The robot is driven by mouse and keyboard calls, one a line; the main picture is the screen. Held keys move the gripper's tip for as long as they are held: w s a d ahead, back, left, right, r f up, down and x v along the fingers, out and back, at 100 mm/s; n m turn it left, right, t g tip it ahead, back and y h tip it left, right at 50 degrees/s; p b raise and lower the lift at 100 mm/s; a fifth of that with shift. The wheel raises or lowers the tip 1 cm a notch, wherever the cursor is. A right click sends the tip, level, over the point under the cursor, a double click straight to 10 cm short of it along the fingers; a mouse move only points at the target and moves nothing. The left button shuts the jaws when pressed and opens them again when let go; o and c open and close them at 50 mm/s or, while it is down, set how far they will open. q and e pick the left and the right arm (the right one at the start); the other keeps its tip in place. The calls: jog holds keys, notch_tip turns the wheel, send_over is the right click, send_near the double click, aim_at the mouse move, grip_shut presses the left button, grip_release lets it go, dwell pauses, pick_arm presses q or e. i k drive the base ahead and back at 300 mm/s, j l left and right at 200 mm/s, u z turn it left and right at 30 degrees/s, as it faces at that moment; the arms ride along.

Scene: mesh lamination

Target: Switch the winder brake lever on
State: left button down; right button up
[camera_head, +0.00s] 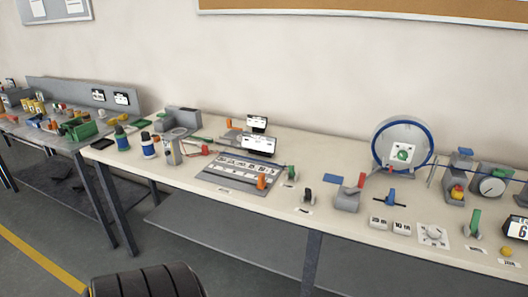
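A large round grey reel with a blue rim (431,147), probably the winder, stands upright at the back right of the long table. Several small levers stand in front of it and beside it: a red one on a grey block (348,198), a blue one (391,197), a green upright one (474,222), a black one (308,195) and a green-topped one (291,173). I cannot tell which is the winder brake lever, as labels are too small to read.
The long pale table (240,200) runs along the wall. A grey panel with orange handles (237,172) lies mid-table. Bottles (148,146) stand at its left end. A dial (433,235) and grey machines (489,182) fill the right. A second bench (82,90) is far left.

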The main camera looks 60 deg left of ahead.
aim_at(308, 194)
jog(key=u, duration=1.5)
